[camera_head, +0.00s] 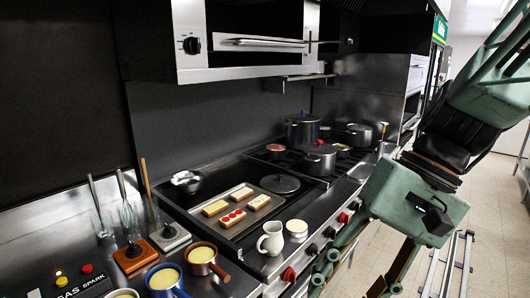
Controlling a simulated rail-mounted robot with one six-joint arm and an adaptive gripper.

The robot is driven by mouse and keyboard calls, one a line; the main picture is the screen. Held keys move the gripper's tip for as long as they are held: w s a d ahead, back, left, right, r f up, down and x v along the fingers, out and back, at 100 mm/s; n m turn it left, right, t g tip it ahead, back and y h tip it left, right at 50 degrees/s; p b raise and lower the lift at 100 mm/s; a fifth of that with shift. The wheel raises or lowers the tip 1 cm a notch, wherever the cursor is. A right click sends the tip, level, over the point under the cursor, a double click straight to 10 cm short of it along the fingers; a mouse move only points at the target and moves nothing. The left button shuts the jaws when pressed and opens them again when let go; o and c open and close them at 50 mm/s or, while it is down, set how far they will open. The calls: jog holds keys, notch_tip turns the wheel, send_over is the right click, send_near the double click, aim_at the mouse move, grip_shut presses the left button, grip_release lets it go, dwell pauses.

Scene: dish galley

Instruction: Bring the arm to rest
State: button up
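My green arm reaches in from the upper right of the head view, with its wrist block at the right of the stove front. My gripper (348,284) hangs below the wrist, pointing down and to the left, in front of the stove's front panel. Its two green fingers are spread apart and I see nothing between them. The fingertips are close to the bottom edge of the picture.
The stove holds several pots (320,161) at the back right. A griddle (283,210) carries several topped slices. A white jug (271,238) and a white lidded jar (297,230) stand near its front edge. The tiled floor (490,235) at right has a metal rail (448,265).

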jog(key=s+d+r+n+t+h, duration=0.2)
jog(key=s+d+r+t+h, duration=0.3)
jog(key=s+d, duration=0.3)
jog(key=shift+s+d+r+n, duration=0.25)
jog(key=shift+s+r, duration=0.2)
jog(key=shift+r, duration=0.25)
dwell(0.3)
